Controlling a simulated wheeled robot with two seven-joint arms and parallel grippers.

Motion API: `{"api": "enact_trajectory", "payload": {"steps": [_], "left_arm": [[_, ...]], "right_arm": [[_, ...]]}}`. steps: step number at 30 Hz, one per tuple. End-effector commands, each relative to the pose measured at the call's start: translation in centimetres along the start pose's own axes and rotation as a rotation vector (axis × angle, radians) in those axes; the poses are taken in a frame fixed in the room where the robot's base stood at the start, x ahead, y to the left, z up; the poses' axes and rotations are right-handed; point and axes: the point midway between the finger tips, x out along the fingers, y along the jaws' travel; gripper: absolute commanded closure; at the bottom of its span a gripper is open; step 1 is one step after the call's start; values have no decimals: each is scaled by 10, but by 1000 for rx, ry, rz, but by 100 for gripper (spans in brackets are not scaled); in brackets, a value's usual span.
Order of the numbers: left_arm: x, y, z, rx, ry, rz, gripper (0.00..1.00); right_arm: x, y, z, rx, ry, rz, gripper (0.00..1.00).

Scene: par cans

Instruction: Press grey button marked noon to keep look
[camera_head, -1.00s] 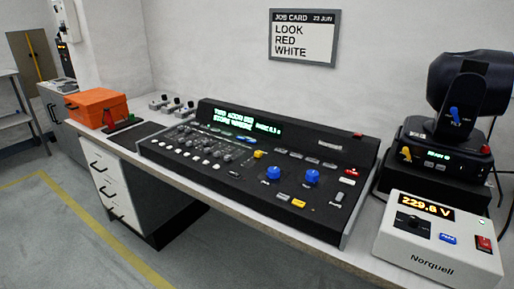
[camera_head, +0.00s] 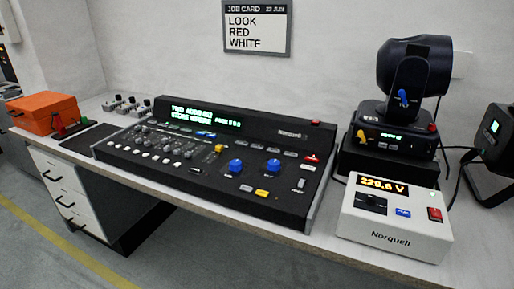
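A black lighting console (camera_head: 215,160) lies on the bench in the head view. Its green display (camera_head: 206,116) has two lines of text, too small to read surely; the lower seems to begin with "STORE". Its top carries rows of small grey and white buttons, two blue knobs, a yellow button (camera_head: 262,193), a grey button (camera_head: 246,188) beside it and a red button (camera_head: 312,158). The labels are too small to read, so I cannot tell which grey button is marked noon. Neither of my grippers shows in the view.
A white Norquell box (camera_head: 394,238) reading 229.6 V stands right of the console. Behind it a moving-head lamp (camera_head: 413,70) sits on a black base. An orange case (camera_head: 43,113) is at the left. A job card (camera_head: 257,27) on the wall reads LOOK RED WHITE.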

Motion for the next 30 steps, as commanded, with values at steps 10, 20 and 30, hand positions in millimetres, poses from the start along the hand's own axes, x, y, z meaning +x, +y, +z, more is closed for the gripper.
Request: {"api": "enact_trajectory", "payload": {"steps": [10, 20, 30], "left_arm": [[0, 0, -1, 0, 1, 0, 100], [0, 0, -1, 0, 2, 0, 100], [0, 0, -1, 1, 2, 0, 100]], "right_arm": [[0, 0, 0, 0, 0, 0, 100], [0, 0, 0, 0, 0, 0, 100], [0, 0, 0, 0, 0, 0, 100]]}}
